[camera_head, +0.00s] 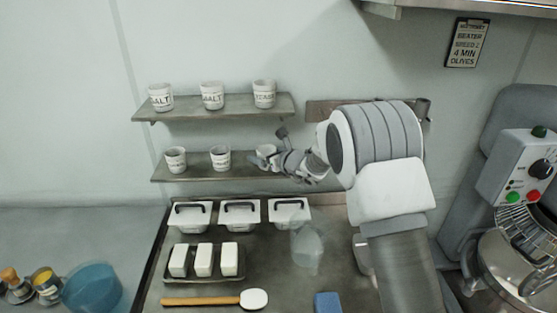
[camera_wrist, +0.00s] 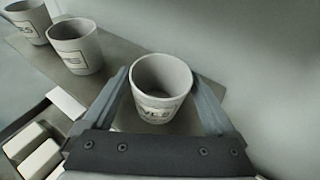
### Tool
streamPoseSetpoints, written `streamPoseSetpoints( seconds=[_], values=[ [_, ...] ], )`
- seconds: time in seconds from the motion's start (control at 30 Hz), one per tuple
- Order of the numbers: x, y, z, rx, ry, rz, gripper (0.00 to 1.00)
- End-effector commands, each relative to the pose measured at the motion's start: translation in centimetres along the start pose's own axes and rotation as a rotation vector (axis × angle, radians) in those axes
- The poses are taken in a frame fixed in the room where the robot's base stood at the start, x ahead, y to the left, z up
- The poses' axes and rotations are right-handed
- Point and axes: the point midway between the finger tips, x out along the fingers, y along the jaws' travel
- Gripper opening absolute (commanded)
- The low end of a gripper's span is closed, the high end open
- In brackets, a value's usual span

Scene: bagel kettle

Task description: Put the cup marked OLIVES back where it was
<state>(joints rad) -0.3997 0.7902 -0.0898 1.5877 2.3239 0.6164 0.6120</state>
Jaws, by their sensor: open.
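A small white cup (camera_head: 265,150) stands at the right end of the lower shelf (camera_head: 200,173). In the wrist view the same cup (camera_wrist: 160,85) is upright between my fingers, and its partly covered label seems to end in "VES". My gripper (camera_head: 268,158) reaches in from the right at that shelf end. In the wrist view my gripper (camera_wrist: 161,76) is open, with one finger on each side of the cup. I cannot tell whether either finger touches it.
Two more cups (camera_head: 175,160) (camera_head: 220,158) stand left on the lower shelf. The upper shelf (camera_head: 215,108) holds cups marked SALT, MALT and YEAST. Below are lidded white tubs (camera_head: 240,215), a tray of white blocks (camera_head: 203,260), and a clear jug-like item (camera_head: 307,246). A mixer (camera_head: 520,170) stands right.

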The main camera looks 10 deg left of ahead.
Motion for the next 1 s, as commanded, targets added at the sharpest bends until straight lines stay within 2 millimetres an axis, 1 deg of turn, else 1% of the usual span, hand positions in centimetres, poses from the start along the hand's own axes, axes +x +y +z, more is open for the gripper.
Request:
streamPoseSetpoints(
  seconds=[0.1,0.3,0.5,0.7,0.87,0.97,1.0],
  values=[
    [-2.2,0.0,-0.1,0.001,-0.002,-0.001,0.92],
    [-5.8,0.0,-0.1,0.0,-0.001,-0.001,0.92],
    [-8.5,0.0,-0.1,0.0,-0.002,0.0,0.92],
    [-9.6,0.1,-0.1,0.001,0.0,0.001,0.92],
    [-9.8,0.1,0.0,0.0,0.0,0.001,0.92],
    [-10.3,0.3,0.5,-0.032,-0.002,0.012,0.92],
    [-10.9,0.6,1.0,-0.063,-0.004,0.023,0.92]
  ],
)
